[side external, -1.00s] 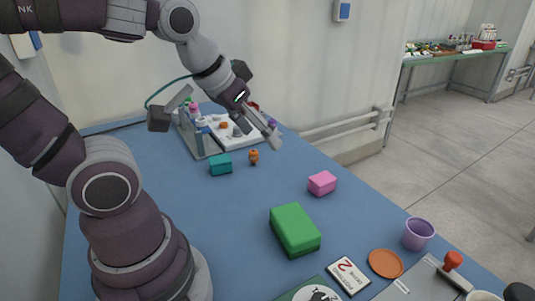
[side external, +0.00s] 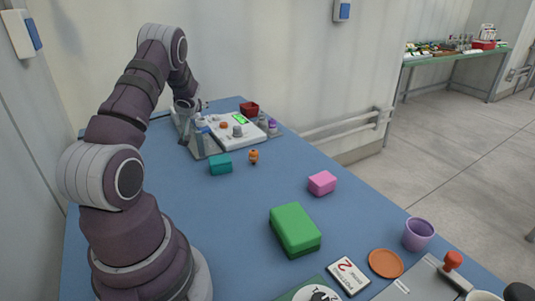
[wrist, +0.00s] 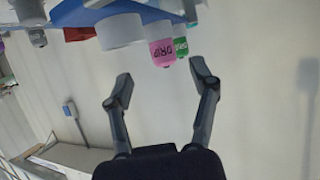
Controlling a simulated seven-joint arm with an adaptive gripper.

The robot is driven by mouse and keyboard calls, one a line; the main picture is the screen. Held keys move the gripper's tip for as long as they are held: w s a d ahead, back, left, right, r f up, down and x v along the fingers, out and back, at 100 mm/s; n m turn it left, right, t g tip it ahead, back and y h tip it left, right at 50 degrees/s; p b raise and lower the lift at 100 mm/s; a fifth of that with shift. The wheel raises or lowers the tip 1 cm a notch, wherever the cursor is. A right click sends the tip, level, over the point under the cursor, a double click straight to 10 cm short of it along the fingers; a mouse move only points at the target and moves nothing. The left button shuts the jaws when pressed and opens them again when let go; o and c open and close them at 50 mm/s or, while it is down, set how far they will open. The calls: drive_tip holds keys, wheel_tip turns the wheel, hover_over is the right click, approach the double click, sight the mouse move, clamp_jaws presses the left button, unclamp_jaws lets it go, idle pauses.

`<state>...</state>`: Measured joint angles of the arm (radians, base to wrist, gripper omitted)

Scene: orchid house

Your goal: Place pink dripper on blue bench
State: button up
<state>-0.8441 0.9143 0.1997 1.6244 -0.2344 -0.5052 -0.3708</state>
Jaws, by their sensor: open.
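In the wrist view, the pink dripper (wrist: 162,52) shows near the top, its DRIP label upside down. A green-tipped dripper (wrist: 181,47) stands close beside it. My gripper (wrist: 161,75) is open, with its two fingers apart and nothing between the fingertips. The pink dripper lies just beyond the gap between them. In the side external view, my arm hides most of the gripper and the pink dripper at the far end of the blue bench (side external: 245,200).
A grey rack (side external: 205,146) and a white device (side external: 238,132) stand near my gripper. A teal box (side external: 220,164), an orange figure (side external: 253,156), a pink block (side external: 322,183) and a green box (side external: 295,230) stand nearer. Bare bench lies between them.

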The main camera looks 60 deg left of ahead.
drive_tip(key=shift+s+x, duration=0.2)
drive_tip(key=shift+x, duration=2.45)
drive_tip(key=c, duration=1)
drive_tip(key=shift+r, duration=0.1)
